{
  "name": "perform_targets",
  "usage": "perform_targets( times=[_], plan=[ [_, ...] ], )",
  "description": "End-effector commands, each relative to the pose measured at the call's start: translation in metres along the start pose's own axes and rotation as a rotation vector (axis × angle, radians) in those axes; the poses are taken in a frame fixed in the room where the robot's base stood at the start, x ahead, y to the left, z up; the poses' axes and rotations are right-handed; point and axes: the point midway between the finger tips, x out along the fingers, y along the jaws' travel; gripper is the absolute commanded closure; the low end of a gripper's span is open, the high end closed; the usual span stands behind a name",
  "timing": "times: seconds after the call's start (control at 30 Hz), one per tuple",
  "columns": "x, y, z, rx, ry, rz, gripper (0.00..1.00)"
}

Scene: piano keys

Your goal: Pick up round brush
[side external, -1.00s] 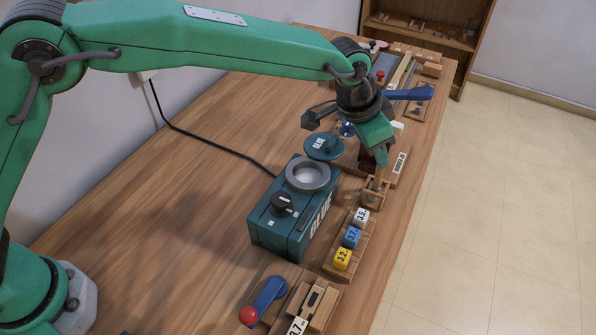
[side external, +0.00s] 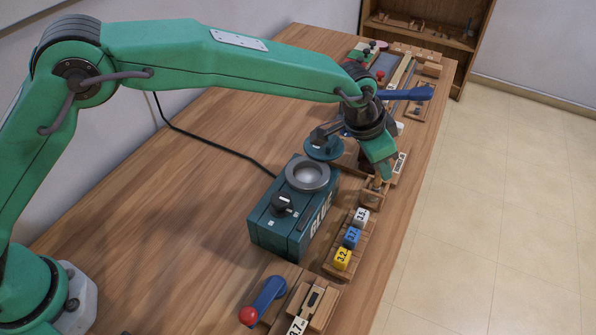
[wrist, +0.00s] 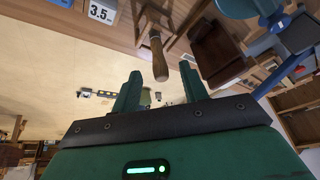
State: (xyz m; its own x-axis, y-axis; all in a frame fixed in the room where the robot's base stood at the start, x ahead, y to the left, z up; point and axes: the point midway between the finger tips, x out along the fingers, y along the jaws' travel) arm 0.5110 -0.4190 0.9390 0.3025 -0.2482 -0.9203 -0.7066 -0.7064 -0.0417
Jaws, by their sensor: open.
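The round brush seems to be the piece with the wooden handle (wrist: 158,55) in the wrist view. Its handle end points toward my gripper (wrist: 160,88), which is open with nothing between its fingers. The handle end lies just beyond the fingertips, roughly centred between them. In the side view the brush is in a small wooden stand (side external: 373,196) near the table's right edge, and my gripper (side external: 386,174) is tilted just above it. The fingertips and the brush's bristles cannot be made out there.
A green glue box (side external: 283,232) with a round opening stands left of the stand. A round green lid (side external: 323,147) is behind it. A wooden rack (side external: 338,274) with numbered blocks is in front. A blue lever (side external: 268,294) is nearer. The table's left middle is clear.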

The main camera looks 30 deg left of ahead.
Motion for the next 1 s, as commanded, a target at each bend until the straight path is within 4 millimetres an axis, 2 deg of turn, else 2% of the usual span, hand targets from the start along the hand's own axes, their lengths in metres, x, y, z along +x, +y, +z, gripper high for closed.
perform_targets(
  times=[0.1,0.3,0.87,1.0],
  plan=[
    [0.015,0.0,0.001,0.0,-0.002,0.0,0.56],
    [0.032,0.0,0.001,0.0,-0.001,0.0,0.56],
    [0.034,0.0,0.0,0.0,0.0,0.0,0.56],
    [0.034,0.0,0.0,0.0,0.0,0.0,0.8]
  ],
)
